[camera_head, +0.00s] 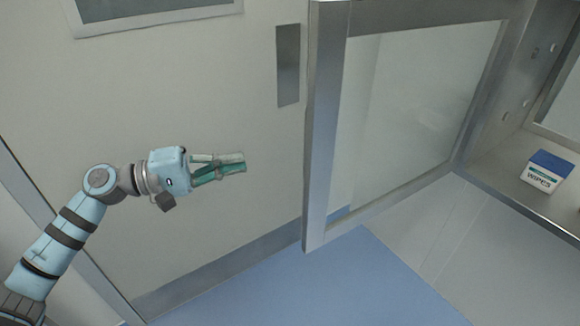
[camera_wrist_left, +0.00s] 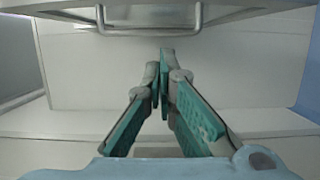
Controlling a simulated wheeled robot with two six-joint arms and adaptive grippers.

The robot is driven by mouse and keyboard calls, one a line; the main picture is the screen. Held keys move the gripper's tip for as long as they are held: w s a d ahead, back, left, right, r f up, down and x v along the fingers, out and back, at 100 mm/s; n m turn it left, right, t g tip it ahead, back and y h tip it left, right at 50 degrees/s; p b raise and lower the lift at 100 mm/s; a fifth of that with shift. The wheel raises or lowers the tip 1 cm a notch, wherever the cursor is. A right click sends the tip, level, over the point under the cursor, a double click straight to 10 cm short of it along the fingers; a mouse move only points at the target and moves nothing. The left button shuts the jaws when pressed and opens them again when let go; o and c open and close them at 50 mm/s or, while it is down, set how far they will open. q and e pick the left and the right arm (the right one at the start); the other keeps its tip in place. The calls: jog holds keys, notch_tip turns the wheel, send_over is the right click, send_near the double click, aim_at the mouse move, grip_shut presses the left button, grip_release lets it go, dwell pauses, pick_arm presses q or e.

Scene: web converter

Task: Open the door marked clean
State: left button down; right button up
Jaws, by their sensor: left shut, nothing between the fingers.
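A metal-framed glass door (camera_head: 313,130) stands swung out at an angle in the middle of the head view. A compartment shows to its right. No "clean" mark is readable on it. My left gripper (camera_head: 243,162) is shut and empty, left of the door's free edge and apart from it in the picture. In the left wrist view the fingertips (camera_wrist_left: 166,60) are together, pointing toward a metal bar handle (camera_wrist_left: 150,30) on a pale surface. I cannot tell the gap to that handle. My right gripper is not in view.
A cream wall or door panel (camera_head: 190,100) with a metal plate (camera_head: 288,65) lies behind my left arm. A wipes box (camera_head: 547,171) with a blue top sits on the ledge at right. The blue floor (camera_head: 350,285) is clear below the glass door.

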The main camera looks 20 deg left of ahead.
pick_arm(q)
jog(key=w+d+p, duration=0.3)
jog(key=d+p, duration=0.1)
jog(key=d, duration=0.6)
jog(key=shift+d, duration=0.25)
jog(key=shift+f, duration=0.1)
